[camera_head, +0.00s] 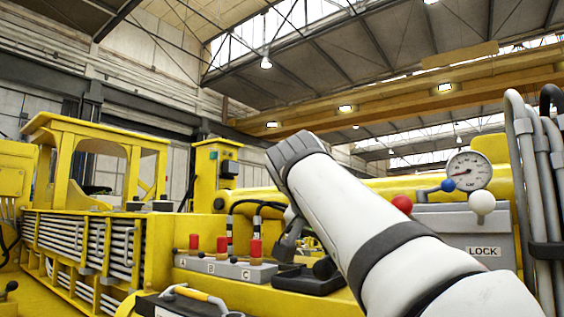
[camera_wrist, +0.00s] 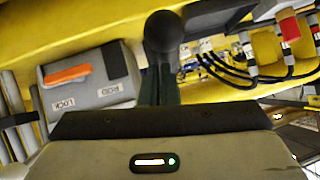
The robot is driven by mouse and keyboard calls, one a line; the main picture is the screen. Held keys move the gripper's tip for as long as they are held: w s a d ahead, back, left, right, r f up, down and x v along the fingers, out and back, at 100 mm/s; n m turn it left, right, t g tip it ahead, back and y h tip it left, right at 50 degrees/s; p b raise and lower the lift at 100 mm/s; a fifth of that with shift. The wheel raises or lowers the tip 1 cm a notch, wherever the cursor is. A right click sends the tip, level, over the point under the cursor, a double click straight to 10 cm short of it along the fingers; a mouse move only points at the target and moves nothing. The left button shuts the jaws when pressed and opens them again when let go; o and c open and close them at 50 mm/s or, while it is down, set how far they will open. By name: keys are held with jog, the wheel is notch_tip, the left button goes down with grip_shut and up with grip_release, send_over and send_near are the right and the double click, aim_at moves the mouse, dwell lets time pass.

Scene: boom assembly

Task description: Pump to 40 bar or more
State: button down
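A round pressure gauge (camera_head: 468,170) marked BAR stands at the right in the head view. Its red needle points to the lower left; the figures are too small to read. My gripper (camera_head: 290,238) is low behind my white arm, near a black pump base (camera_head: 305,279). In the wrist view my gripper's two dark fingers (camera_wrist: 161,82) are close together at a black rounded handle end (camera_wrist: 164,36), and they appear shut on it. The handle's lower part is hidden in the wrist view.
A grey box marked LOCK (camera_head: 484,240) stands at the right, with blue (camera_head: 448,185), red (camera_head: 402,204) and white (camera_head: 482,203) balls near it. A grey block with red-capped levers (camera_head: 221,246) lies left of my gripper. Thick grey hoses (camera_head: 541,170) rise at the far right.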

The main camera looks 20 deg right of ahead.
jog(key=shift+w+a+f, duration=0.15)
jog(key=shift+w+f, duration=0.1)
jog(key=shift+f, duration=0.5)
jog(key=d+r+p+v, duration=0.1)
jog(key=p+v, duration=0.1)
jog(key=v, duration=0.5)
jog(key=d+r+p+v, duration=0.1)
jog(key=p+v, duration=0.1)
jog(key=v, duration=0.5)
jog(key=shift+w+r, duration=0.35)
